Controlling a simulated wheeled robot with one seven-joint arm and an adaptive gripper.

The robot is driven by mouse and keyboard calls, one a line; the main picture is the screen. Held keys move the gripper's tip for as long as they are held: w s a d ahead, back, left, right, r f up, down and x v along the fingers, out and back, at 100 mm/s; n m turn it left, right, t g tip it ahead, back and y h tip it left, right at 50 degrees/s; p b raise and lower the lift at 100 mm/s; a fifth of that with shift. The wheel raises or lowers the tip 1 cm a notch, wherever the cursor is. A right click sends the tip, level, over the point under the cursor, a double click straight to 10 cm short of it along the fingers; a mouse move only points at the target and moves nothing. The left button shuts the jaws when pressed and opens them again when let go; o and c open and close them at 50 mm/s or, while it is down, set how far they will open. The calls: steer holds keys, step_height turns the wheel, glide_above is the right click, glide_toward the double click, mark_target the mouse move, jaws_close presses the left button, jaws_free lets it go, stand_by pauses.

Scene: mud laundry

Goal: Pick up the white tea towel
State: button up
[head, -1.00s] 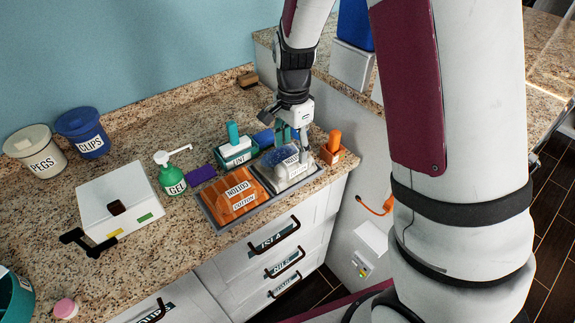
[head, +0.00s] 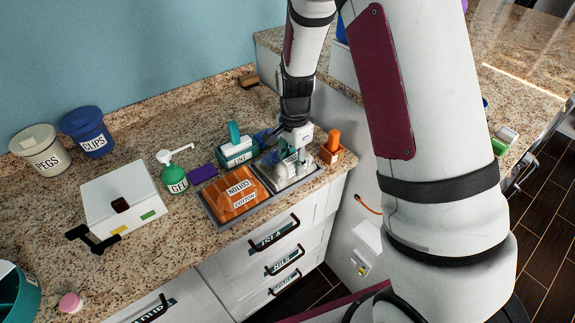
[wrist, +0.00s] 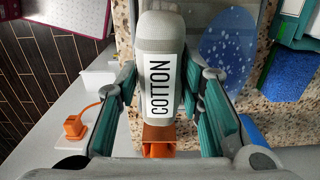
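The white tea towel (wrist: 161,50) is a folded, pale roll with a COTTON label. In the head view the white towel (head: 292,168) lies in the right part of a grey tray (head: 222,224), partly hidden by my gripper (head: 294,158). In the wrist view my gripper (wrist: 161,76) has its teal fingers on either side of the towel. The fingers look open, close to the towel's sides; contact is not clear. The orange towels (head: 238,190), also labelled COTTON, lie in the left part of the tray.
A green GEL bottle (head: 174,178) and purple cloth (head: 203,174) are to the left. A blue spotted thing (wrist: 228,40) sits beside the towel in the wrist view.

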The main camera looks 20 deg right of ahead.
steer(key=shift+c, duration=1.2)
